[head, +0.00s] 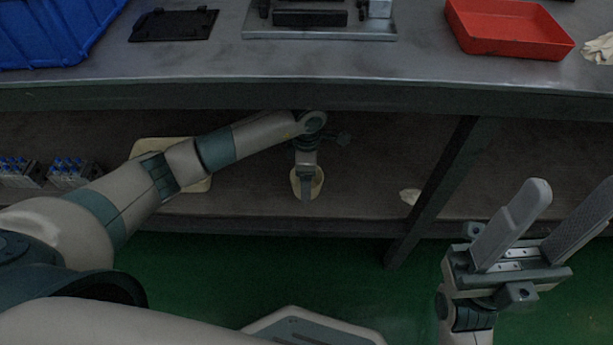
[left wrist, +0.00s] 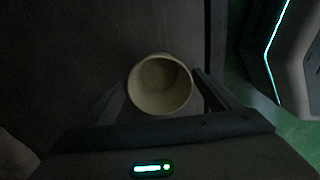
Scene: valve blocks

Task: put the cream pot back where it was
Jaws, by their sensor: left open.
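The cream pot (head: 318,184) stands on the lower shelf under the bench, partly hidden behind my left gripper (head: 306,192). In the left wrist view the round, open-topped pot (left wrist: 160,86) sits between the two fingers of my left gripper (left wrist: 160,98). The fingers are spread on either side of it; the right one looks close to the rim, but I cannot tell if it touches. My right gripper (head: 570,205) is open and empty, in front of the shelf at the right. A cream flat piece (head: 150,147) lies on the shelf, partly behind my left arm.
Valve blocks (head: 72,173) stand on the lower shelf at the far left. A dark slanted bench leg (head: 440,185) stands right of the pot, with a pale crumpled piece (head: 410,196) beside it. A red tray (head: 510,30) and blue crate (head: 50,35) are on the bench top.

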